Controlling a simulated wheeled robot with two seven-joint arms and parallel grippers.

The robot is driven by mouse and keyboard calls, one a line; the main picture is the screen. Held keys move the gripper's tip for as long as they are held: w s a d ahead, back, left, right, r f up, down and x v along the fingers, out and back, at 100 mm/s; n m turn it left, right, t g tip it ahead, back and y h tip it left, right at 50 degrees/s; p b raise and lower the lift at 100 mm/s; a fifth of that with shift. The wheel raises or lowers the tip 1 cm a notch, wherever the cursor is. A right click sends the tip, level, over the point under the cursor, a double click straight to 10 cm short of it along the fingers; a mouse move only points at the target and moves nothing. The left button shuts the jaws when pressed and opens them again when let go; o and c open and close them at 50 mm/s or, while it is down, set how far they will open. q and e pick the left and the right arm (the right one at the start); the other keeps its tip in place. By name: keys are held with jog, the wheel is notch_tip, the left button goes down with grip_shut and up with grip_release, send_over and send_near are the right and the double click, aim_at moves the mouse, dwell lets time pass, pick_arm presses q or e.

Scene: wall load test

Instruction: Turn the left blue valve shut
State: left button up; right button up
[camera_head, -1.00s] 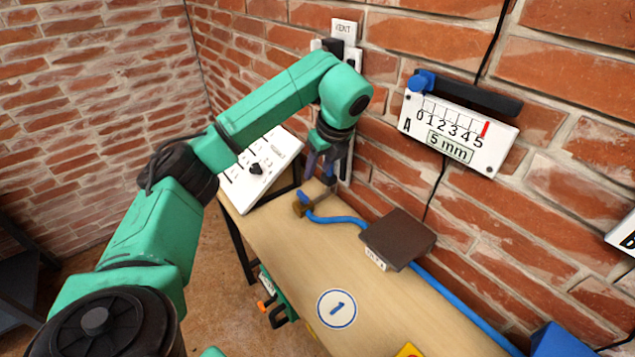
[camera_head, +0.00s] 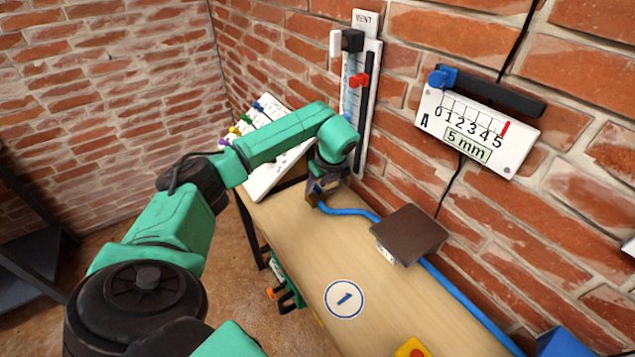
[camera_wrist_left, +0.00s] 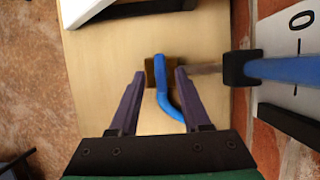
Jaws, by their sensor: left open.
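The left blue valve is a small brass-coloured block with blue on top at the far end of the bench. In the left wrist view its block (camera_wrist_left: 150,74) shows between my fingers, with a blue strip running over it and curving toward me. I cannot tell the handle from the hose there. In the head view my left gripper (camera_head: 322,188) is down at the valve and hides most of it. In the wrist view my open purple fingers (camera_wrist_left: 159,78) stand either side of the block, pointing down at it; contact is unclear. My right gripper is not in view.
A blue hose (camera_head: 350,211) runs along the bench (camera_head: 300,245) past a dark brown box (camera_head: 409,233). A vent gauge (camera_head: 357,110) stands on the brick wall close behind my gripper. A white panel with coloured knobs (camera_head: 270,170) lies left. Gauge A (camera_head: 477,131) reads 5 mm.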

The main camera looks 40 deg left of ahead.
pick_arm(q)
grip_shut()
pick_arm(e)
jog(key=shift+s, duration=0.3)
